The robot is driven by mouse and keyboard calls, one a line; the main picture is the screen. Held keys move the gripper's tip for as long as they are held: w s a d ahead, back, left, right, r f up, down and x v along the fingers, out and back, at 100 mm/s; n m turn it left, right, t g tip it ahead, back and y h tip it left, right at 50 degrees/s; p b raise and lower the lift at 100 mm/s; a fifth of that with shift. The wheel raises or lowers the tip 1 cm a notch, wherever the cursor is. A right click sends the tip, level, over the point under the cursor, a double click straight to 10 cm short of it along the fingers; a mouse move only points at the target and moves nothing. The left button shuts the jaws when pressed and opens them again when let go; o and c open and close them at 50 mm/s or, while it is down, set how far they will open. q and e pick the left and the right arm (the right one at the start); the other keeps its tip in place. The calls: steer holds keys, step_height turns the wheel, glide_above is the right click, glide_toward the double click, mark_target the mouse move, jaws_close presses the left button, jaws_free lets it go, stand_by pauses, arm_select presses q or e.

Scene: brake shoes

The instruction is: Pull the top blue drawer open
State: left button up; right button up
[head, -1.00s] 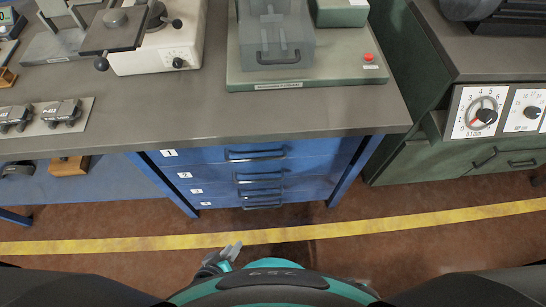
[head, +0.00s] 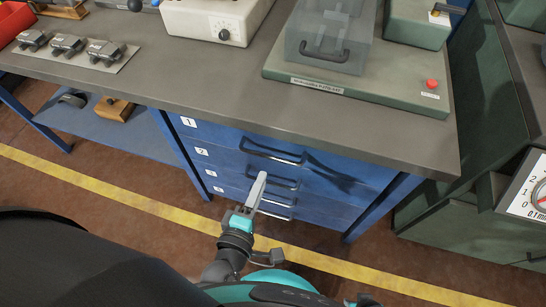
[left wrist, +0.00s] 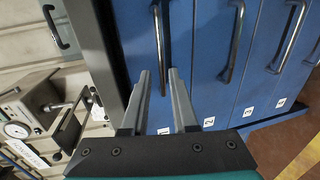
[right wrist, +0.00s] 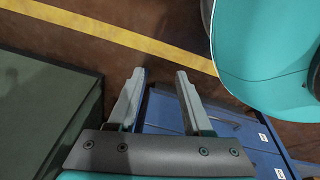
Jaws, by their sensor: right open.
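The top blue drawer (head: 225,135), labelled 1, is shut under the workbench top. Its dark bar handle (head: 272,152) is clear in the head view. My left gripper (head: 262,178) is in front of the drawer stack, just below that handle in the picture. In the left wrist view the left gripper (left wrist: 160,72) is open and empty. There, the top drawer's handle (left wrist: 160,40) lines up between its fingers, but I cannot tell if they reach around it. My right gripper (right wrist: 160,73) is open and empty, low over the floor beside the blue cabinet.
Lower blue drawers, also with bar handles, sit shut below. The grey worktop (head: 200,95) overhangs the drawers and carries a green-based machine (head: 380,100). A green cabinet (head: 450,190) stands at the right. The brown floor with a yellow line (head: 130,205) is clear.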

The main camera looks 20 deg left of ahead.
mark_target(272, 157)
arm_select(q)
steer(key=shift+b+x, duration=0.9)
steer(key=shift+x, duration=3.85)
arm_select(e)
steer(key=shift+w+a+r, duration=0.55)
steer(key=shift+w+a, duration=0.05)
steer(key=shift+w, duration=0.2)
steer(key=shift+w+a+r, duration=0.5)
steer(key=shift+w+a, duration=0.1)
steer(key=shift+w, duration=0.2)
arm_select(q)
jaws_close()
